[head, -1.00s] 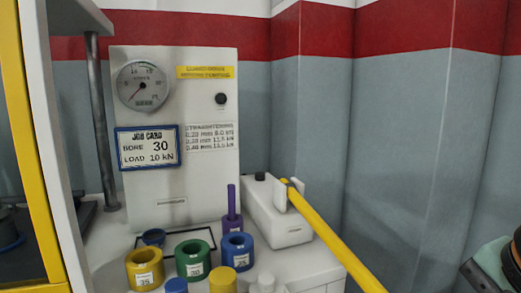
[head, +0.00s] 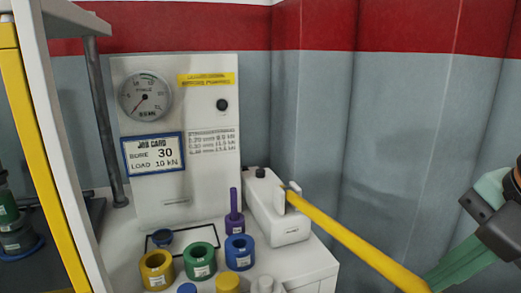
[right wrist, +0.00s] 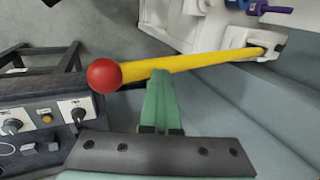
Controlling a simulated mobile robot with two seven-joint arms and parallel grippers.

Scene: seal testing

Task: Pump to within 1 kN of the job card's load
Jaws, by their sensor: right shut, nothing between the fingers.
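The yellow pump handle (head: 350,234) slopes down to the right from the white pump block (head: 275,212). In the right wrist view the handle (right wrist: 205,61) ends in a red ball (right wrist: 103,76). My right gripper (head: 438,281) is shut and empty, its green fingertips (right wrist: 162,78) at the handle near the ball; whether they touch it is unclear. The round gauge (head: 145,95) has its needle toward the lower left; its figures are too blurred for an exact reading. The job card (head: 153,154) reads bore 30, load 10 kN. My left gripper is out of view.
Yellow (head: 157,270), green (head: 200,262) and blue (head: 239,252) rings stand on the white bench before the panel. A purple piece with a rod (head: 234,222) stands near the pump block. A grey post and yellow-edged frame (head: 38,150) are at left. Grey wall panels stand behind the handle.

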